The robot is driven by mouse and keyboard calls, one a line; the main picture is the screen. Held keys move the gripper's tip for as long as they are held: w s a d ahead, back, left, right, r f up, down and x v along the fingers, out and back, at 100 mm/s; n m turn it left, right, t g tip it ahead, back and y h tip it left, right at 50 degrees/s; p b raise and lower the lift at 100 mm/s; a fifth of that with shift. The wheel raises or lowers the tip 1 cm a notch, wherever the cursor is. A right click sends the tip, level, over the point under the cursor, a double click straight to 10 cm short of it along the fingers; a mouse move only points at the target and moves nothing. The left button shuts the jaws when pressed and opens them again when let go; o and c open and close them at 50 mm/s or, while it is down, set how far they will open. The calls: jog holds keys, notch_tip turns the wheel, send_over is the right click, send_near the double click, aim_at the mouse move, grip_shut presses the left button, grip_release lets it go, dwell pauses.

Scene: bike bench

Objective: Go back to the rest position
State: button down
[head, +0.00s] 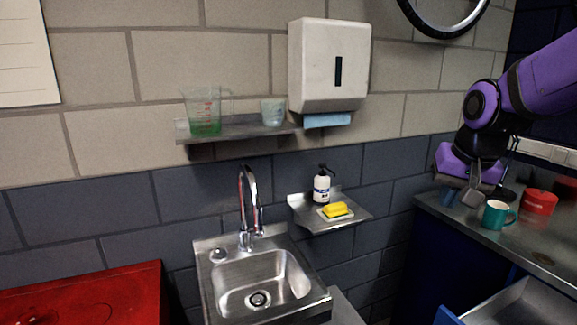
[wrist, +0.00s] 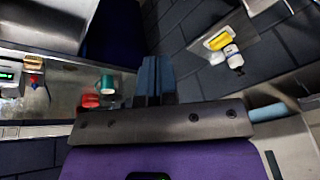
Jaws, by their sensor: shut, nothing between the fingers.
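My gripper (head: 473,198) hangs at the end of my purple arm on the right of the head view, in front of the wall and near the bench. In the wrist view its fingers (wrist: 155,80) are together with nothing between them. A teal mug (head: 495,214) stands on the bench just right of and below the gripper; it also shows in the wrist view (wrist: 106,83). No object is in my gripper.
An open drawer (head: 520,304) juts out below. A steel sink (head: 262,279), a small shelf (head: 345,222) with a soap bottle (head: 321,188) and yellow sponge (head: 335,210) are left.

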jog(key=s+r+n, duration=0.1)
jog(key=s+r, duration=0.1)
jog(key=s, duration=0.7)
jog(key=s+d+r+n+t, duration=0.1)
jog(key=s+n, duration=0.1)
jog(key=s, duration=0.6)
jog(key=shift+s+r+n, duration=0.3)
jog(key=shift+s+r, duration=0.05)
